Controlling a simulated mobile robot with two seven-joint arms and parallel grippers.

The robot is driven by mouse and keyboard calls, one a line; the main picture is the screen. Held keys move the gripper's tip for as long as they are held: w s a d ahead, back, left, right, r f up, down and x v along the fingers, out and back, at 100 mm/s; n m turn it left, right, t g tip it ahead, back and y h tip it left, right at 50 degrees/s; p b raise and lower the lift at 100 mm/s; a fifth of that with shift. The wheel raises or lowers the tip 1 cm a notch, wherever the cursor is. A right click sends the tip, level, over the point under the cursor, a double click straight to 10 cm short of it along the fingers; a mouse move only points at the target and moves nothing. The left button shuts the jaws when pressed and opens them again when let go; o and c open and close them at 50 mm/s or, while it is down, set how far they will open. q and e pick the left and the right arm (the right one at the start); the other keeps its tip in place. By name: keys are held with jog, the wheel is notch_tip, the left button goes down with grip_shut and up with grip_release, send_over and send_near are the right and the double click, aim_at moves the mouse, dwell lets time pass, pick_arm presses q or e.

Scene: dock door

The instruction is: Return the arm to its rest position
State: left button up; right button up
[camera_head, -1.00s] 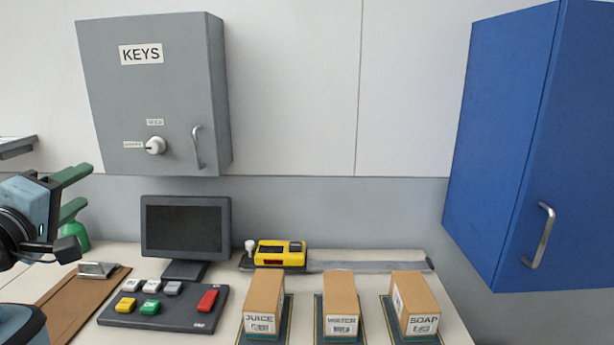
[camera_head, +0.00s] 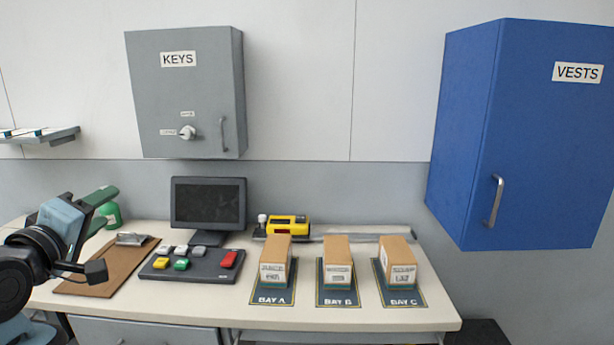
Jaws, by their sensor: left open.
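My left arm comes in at the left edge, and its left gripper (camera_head: 108,208) is held above the left end of the counter. Its green fingers point to the right and stand apart, with nothing between them. My right gripper is not in view.
A counter (camera_head: 340,318) carries a monitor (camera_head: 208,203), a yellow device (camera_head: 289,225) and three boxes on bays: juice (camera_head: 275,250), a middle box (camera_head: 337,251) and soap (camera_head: 396,252). A grey KEYS cabinet (camera_head: 190,100) and blue VESTS cabinet (camera_head: 470,120) hang shut above.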

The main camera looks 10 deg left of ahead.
pick_arm(q)
jog(key=d+f+m+g+h, duration=0.15)
jog(key=d+f+m, duration=0.25)
jog(key=f, duration=1.2)
jog(key=d+f+m+g, duration=0.3)
jog(key=d+f+m, duration=0.1)
jog(key=f, duration=1.2)
jog(key=s+d+f+m+g+h, duration=0.1)
jog(key=s+d+f+m, duration=0.2)
jog(key=s+d+f, duration=0.3)
jog(key=s+d+f+m+g+h, duration=0.1)
jog(key=s+d+f+m, duration=0.3)
jog(key=s+f, duration=1.2)
jog(key=shift+d+g, duration=0.75)
jog(key=shift+d, duration=0.25)
jog(key=shift+s+f, duration=0.1)
